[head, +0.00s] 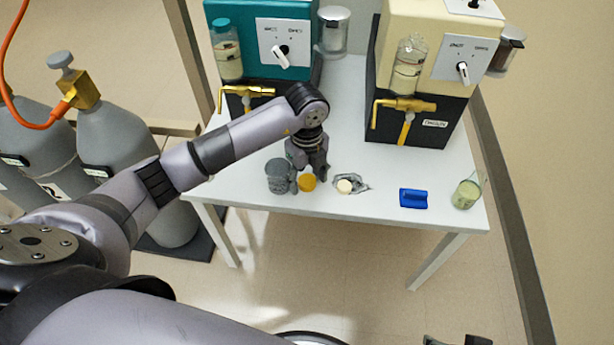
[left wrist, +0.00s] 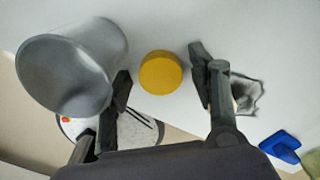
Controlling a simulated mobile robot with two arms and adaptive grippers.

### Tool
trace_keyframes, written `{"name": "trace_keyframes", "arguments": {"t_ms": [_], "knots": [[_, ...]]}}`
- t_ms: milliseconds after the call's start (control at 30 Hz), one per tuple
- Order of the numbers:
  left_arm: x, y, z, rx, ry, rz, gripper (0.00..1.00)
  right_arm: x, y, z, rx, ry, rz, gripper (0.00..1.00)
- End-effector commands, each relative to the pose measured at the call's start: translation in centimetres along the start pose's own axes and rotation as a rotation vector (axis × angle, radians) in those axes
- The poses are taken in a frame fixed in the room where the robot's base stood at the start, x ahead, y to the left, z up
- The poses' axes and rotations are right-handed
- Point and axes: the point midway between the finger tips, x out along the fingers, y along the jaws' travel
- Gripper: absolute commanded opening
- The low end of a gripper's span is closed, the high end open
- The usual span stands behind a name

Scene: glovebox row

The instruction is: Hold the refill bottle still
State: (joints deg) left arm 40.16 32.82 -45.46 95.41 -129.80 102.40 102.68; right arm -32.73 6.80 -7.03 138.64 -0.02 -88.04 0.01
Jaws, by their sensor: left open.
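I cannot tell for sure which vessel is the refill bottle. A small round yellow thing (head: 307,184), perhaps a cap or a low container, is on the white table near its front edge. My left gripper (head: 308,177) is open above it, pointing down. In the left wrist view, the yellow thing (left wrist: 160,73) shows between the two spread fingers of my left gripper (left wrist: 160,78), with a gap on each side. Clear bottles with pale contents are at the teal machine (head: 228,62) and the cream machine (head: 408,66). A dark part at the bottom edge may be my right gripper (head: 457,340).
A grey cup (head: 279,176) stands close left of my left gripper. A crumpled grey cloth (head: 361,184) with a pale round thing (head: 344,186), a blue block (head: 413,198) and a greenish beaker (head: 466,194) are to the right. Grey gas cylinders (head: 115,135) stand left of the table.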

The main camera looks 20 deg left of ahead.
Motion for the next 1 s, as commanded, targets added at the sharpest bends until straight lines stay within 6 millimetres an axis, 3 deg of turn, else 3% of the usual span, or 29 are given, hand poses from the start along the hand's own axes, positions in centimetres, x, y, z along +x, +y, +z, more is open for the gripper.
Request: {"name": "trace_keyframes", "arguments": {"t_ms": [233, 700, 1000], "knots": [[-0.6, 0.0, 0.0, 0.000, -0.001, -0.001, 0.54, -0.1, 0.0, -0.2, 0.000, 0.008, 0.000, 0.68], [-9.9, -0.1, 0.1, 0.000, -0.001, -0.002, 0.54, 7.2, -0.3, 1.0, -0.005, -0.039, -0.007, 0.68], [-12.3, 0.0, 0.0, -0.001, 0.000, 0.000, 0.54, 8.9, -0.5, 1.6, -0.006, -0.045, -0.009, 0.68]]}}
